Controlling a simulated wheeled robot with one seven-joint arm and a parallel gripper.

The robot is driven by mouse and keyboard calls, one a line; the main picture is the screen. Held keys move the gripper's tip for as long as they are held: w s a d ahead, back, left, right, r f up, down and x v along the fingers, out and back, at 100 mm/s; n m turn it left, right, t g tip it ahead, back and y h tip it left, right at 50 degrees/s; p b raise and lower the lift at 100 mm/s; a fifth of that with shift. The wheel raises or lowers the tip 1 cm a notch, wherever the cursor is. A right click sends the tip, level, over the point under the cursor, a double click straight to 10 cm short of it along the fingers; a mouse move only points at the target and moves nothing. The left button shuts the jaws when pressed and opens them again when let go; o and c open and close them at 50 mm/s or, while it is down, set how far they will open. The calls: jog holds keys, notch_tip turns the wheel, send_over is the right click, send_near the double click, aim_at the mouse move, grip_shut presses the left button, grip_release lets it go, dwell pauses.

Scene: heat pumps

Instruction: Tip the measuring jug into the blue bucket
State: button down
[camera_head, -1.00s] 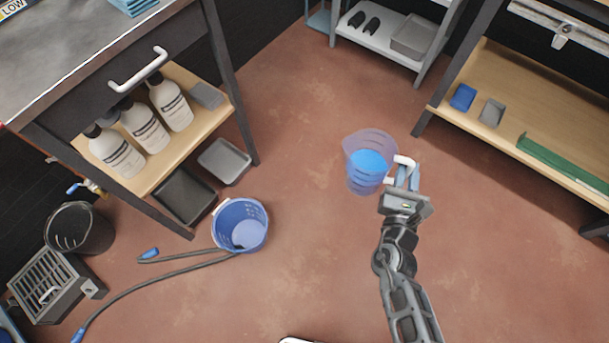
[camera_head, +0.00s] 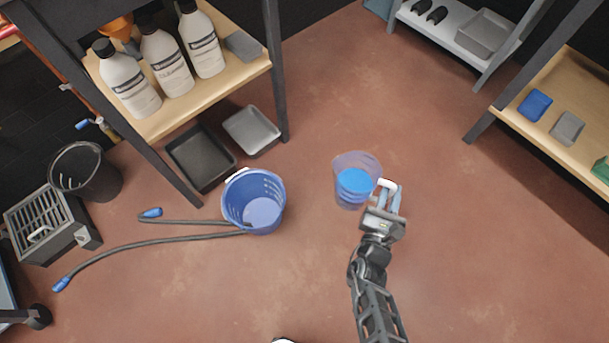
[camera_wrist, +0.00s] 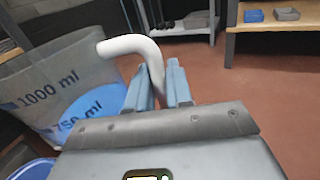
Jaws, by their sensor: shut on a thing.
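The clear measuring jug (camera_head: 353,167) is held above the floor by its white handle, with blue liquid in it. In the wrist view the jug (camera_wrist: 62,75) shows its 1000 ml and 750 ml marks and looks near upright. My gripper (camera_head: 391,194) is shut on the handle, on the jug's right side; in the wrist view the fingers (camera_wrist: 160,85) close around the handle's lower end. The blue bucket (camera_head: 253,201) stands on the floor to the left of the jug, apart from it. Its inside looks empty of anything but its pale bottom.
A hose (camera_head: 150,252) lies on the floor left of the bucket. Two trays (camera_head: 201,158) and a shelf with white bottles (camera_head: 166,64) stand behind it. A black bin (camera_head: 86,173) and a grey crate (camera_head: 48,225) are far left. Floor between jug and bucket is clear.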

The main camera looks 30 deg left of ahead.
jog(key=s+a+f+n+y+b, duration=0.1)
jog(key=a+f+b, duration=0.2)
jog(key=f, duration=0.3)
jog(key=s+a+f+n+y+b, duration=0.1)
jog(key=a+f+y+b, duration=0.1)
jog(key=f+b, duration=0.4)
jog(key=s+a+f+n+g+y+b, duration=0.1)
jog(key=a+f+y+b, duration=0.1)
jog(key=a+f+b, duration=0.2)
notch_tip(320, 180, down, 3)
jog(key=shift+s+a+f+b, duration=0.1)
jog(key=shift+s+a+b, duration=0.15)
jog(key=shift+b, duration=0.5)
jog(key=shift+r, duration=0.2)
